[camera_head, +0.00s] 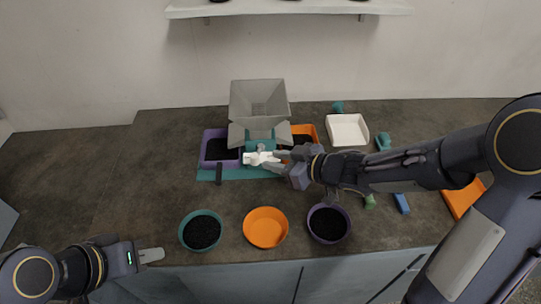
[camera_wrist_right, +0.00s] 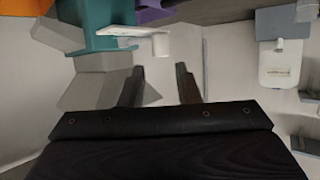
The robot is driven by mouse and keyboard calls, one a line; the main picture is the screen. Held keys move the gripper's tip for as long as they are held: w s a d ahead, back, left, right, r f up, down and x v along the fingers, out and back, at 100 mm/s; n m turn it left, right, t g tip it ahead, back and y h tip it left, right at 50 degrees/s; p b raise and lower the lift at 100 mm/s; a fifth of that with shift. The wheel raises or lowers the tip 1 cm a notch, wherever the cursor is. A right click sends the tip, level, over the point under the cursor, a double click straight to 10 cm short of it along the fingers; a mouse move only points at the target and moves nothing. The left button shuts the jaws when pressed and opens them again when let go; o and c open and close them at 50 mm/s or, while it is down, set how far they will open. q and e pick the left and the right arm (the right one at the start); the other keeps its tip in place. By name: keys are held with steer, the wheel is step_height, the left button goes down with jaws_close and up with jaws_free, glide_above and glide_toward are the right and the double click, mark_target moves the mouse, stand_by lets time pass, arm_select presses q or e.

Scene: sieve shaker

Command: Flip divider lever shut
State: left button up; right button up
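The sieve shaker stands at the back of the table, with a grey hopper (camera_head: 258,98) above a teal body (camera_head: 260,138). A white divider lever (camera_head: 262,158) sticks out at its front; in the right wrist view the white lever (camera_wrist_right: 160,45) with its peg shows beyond my fingertips. My right gripper (camera_head: 279,160) is just right of the lever; in the right wrist view the gripper (camera_wrist_right: 159,82) has its fingers apart with nothing between them. My left gripper (camera_head: 151,255) is at the table's front left edge, far from the shaker; its finger gap is not clear.
A purple bin (camera_head: 205,152) and an orange bin (camera_head: 314,131) flank the shaker. A teal bowl (camera_head: 201,231), an orange bowl (camera_head: 265,227) and a purple bowl (camera_head: 329,223) stand in front. A white tray (camera_head: 347,130) lies right. The table's left side is clear.

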mark_target(257, 157)
steer(key=x, duration=0.7)
steer(key=shift+w+a, duration=0.2)
steer(key=shift+a, duration=0.05)
